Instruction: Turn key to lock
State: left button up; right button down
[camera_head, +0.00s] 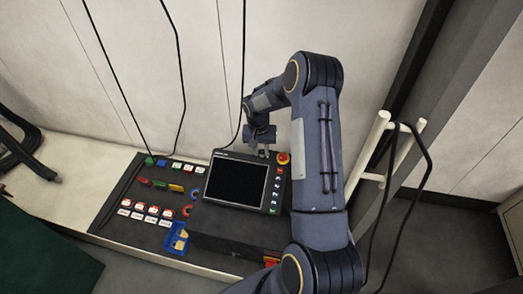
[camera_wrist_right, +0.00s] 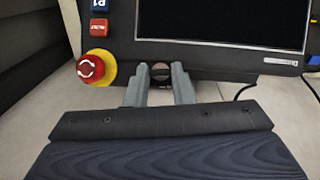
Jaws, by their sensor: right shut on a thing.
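My right gripper (camera_head: 263,152) reaches down to the top edge of the control pendant, just left of the red emergency stop (camera_head: 283,158). In the right wrist view, its two grey fingers (camera_wrist_right: 159,84) close around a small dark round piece at the panel edge, which seems to be the key (camera_wrist_right: 160,69). The key is mostly hidden between the fingers, and I cannot tell which way it is turned. In the head view the gripper and arm cover it. My left gripper is not in view.
The pendant has a black screen (camera_head: 236,184) with coloured buttons beside it. The red emergency stop on its yellow ring (camera_wrist_right: 97,68) is close beside the fingers. A button console (camera_head: 128,192) lies left. White rails with a hanging cable (camera_head: 377,143) stand right.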

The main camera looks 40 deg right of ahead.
jog(key=n, duration=0.1)
jog(key=n+g+h+b, duration=0.1)
jog(key=n, duration=0.1)
jog(key=shift+w+a+f, duration=0.15)
jog(key=shift+a, duration=0.05)
jog(key=n+h+b, duration=0.1)
jog(key=n, duration=0.1)
jog(key=n+h+b, duration=0.1)
jog(key=n, duration=0.1)
jog(key=shift+a+g, duration=0.15)
jog(key=shift+g, duration=0.15)
jog(key=n+h+b, duration=0.1)
jog(key=n+h, duration=0.1)
jog(key=n, duration=0.2)
jog(key=shift+a+f, duration=0.1)
jog(key=shift+a, duration=0.1)
jog(key=shift+n+t+h+b, duration=0.5)
jog(key=shift+n+h+b, duration=0.25)
jog(key=shift+n, duration=1.35)
jog(key=shift+h, duration=0.25)
jog(key=c, duration=1.2)
grip_release()
jog(key=shift+c, duration=0.2)
jog(key=shift+a, duration=0.1)
jog(key=v, duration=0.7)
jog(key=shift+a+r+p, duration=0.2)
jog(key=shift+r+p, duration=0.1)
jog(key=shift+r, duration=0.05)
